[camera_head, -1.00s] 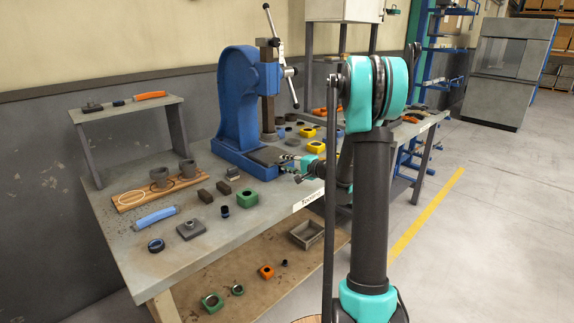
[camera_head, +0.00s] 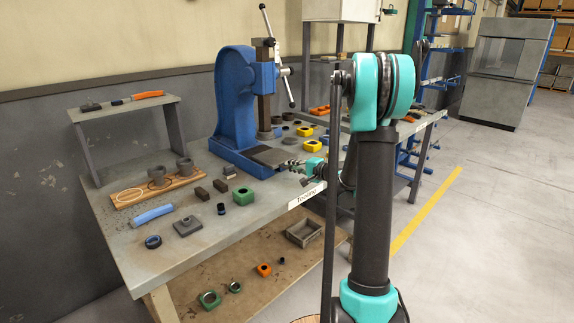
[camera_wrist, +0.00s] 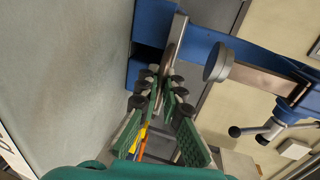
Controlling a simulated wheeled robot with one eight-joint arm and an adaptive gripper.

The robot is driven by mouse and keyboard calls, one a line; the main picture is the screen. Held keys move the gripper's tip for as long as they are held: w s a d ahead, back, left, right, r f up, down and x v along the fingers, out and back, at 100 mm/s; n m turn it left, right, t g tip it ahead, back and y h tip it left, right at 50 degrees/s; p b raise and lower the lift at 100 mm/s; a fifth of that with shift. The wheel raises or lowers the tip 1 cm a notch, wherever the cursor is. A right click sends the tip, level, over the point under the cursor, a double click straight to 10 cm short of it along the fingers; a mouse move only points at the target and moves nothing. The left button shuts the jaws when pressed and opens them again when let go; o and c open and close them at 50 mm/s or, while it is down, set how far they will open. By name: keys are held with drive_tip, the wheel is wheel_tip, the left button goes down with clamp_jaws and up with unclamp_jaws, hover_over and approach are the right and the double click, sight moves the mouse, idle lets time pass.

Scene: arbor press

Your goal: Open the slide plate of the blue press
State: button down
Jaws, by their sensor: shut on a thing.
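The blue press (camera_head: 234,112) stands on the workbench, left of my arm in the head view. Its slide plate (camera_head: 267,156) is a flat grey plate lying on the blue base. My gripper (camera_head: 284,164) is at the plate's front right end. In the wrist view my gripper (camera_wrist: 162,84) has its green fingers closed around the slide plate (camera_wrist: 177,38), seen edge-on as a narrow metal strip. The blue press (camera_wrist: 215,40) also shows there, with its round ram end (camera_wrist: 217,63) apart from the fingers. The exact contact at the fingertips is partly hidden by the finger pads.
Near the gripper on the workbench (camera_head: 170,248) are a green block (camera_head: 243,196) and small dark blocks. Yellow blocks (camera_head: 305,132) lie behind it. A small shelf (camera_head: 125,108) stands at the left. The floor at the right is clear.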

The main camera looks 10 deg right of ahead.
drive_tip(key=v, duration=0.2)
drive_tip(key=f+v, duration=0.1)
drive_tip(key=v, duration=0.4)
drive_tip(key=shift+s+d+f, duration=0.25)
drive_tip(key=shift+s+f, duration=0.05)
drive_tip(key=c, duration=1.6)
unclamp_jaws()
drive_tip(key=shift+c, duration=0.2)
drive_tip(key=v, duration=1.2)
drive_tip(key=shift+f, duration=0.15)
